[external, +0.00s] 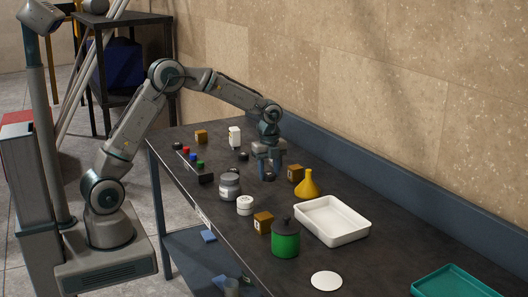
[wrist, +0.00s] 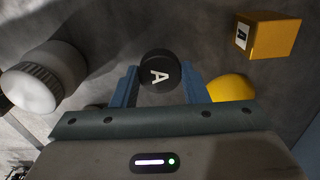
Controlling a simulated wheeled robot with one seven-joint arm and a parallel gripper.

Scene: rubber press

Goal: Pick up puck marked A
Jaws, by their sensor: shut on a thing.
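A black puck marked with a white A (wrist: 160,72) sits between the two blue fingers of my gripper (wrist: 160,85) in the wrist view, its marked face towards the camera. The fingers are shut on its sides. In the external view my gripper (external: 268,174) points down over the middle of the dark table, and the puck shows as a small dark shape between the fingertips. I cannot tell how far it is above the table.
A white tray (external: 333,221), green canister (external: 285,240), grey jar (external: 230,186) and white jar (external: 245,205) stand nearer. A small black puck (external: 243,156) lies behind left.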

